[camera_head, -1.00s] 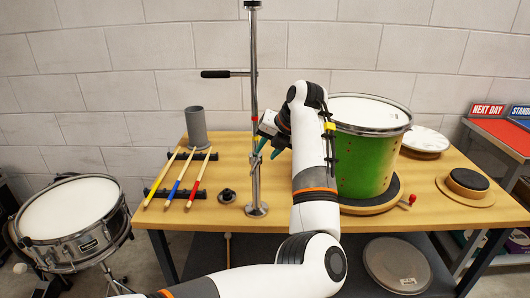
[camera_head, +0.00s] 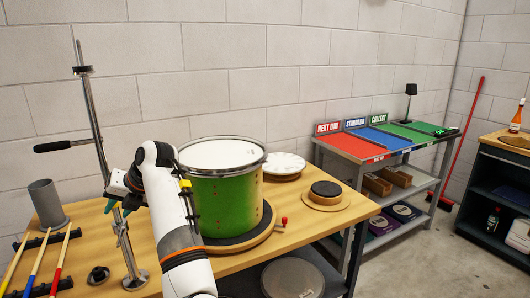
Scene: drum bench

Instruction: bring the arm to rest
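My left gripper (camera_head: 122,208), with teal fingertips, is beside the upright metal post (camera_head: 107,165) on the wooden bench. Its fingers look spread, with the post close by or between them; I cannot tell whether they touch it. My white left arm (camera_head: 170,215) rises from the bottom edge in front of the bench. The green drum (camera_head: 228,205) stands just right of the arm on a dark round pad. My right gripper is not in view.
The wooden bench (camera_head: 265,243) also holds a grey cylinder (camera_head: 47,203), several sticks (camera_head: 38,262), a white drumhead (camera_head: 284,164) and a black round pad (camera_head: 326,189). A shelf unit with red, blue and green trays (camera_head: 405,131) stands to the right. Open floor lies beyond it.

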